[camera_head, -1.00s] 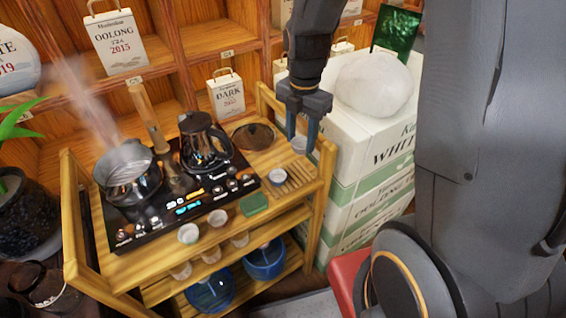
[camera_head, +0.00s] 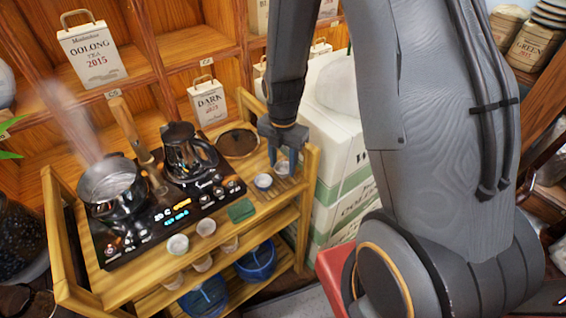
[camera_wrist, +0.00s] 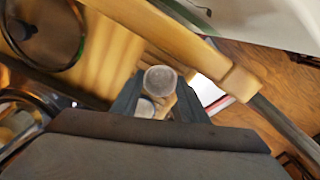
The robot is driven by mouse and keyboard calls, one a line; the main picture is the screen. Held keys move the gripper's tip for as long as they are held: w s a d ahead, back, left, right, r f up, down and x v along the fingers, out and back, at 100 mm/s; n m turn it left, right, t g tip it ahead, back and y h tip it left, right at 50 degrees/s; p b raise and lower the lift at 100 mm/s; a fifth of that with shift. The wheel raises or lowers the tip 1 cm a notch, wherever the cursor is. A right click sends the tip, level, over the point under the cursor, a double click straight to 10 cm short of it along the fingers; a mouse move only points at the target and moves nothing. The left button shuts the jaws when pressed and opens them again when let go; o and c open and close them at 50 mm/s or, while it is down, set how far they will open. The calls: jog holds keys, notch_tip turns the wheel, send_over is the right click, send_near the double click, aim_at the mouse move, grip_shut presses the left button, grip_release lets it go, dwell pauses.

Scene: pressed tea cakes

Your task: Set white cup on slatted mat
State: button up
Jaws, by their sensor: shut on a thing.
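My gripper (camera_head: 283,160) points down over the right end of the wooden cart. It is shut on a small white cup (camera_head: 282,169), held upright between the fingers. The wrist view shows this cup (camera_wrist: 160,79) from above, between the two fingertips. The slatted mat (camera_head: 288,184) is a small wooden piece on the cart's right end, partly hidden by cups and fingers. The held cup is over its back part; I cannot tell whether it touches. A second white cup (camera_head: 263,181) stands at the mat's left side, close to the held one; it also shows in the wrist view (camera_wrist: 145,107).
A green cloth (camera_head: 241,210) lies left of the mat. A dark round lid or tray (camera_head: 238,142) is behind it. A glass kettle (camera_head: 188,155) and steaming pot (camera_head: 112,188) sit on the cooktop (camera_head: 160,222). White boxes (camera_head: 335,150) stand right of the cart.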

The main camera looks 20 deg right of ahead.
jog(key=shift+f, duration=0.3)
jog(key=shift+f, duration=0.2)
jog(key=o, duration=1.1)
jog(key=shift+c, duration=0.2)
jog(key=shift+r, duration=0.1)
notch_tip(320, 180, up, 12)
jog(key=b, duration=0.3)
jog(key=s+m, duration=0.4)
jog(key=m, duration=0.9)
jog(key=s+r+m+t, duration=0.1)
jog(key=s+m, duration=0.4)
jog(key=m, duration=0.8)
jog(key=shift+s+r, duration=0.25)
jog(key=shift+r, duration=0.05)
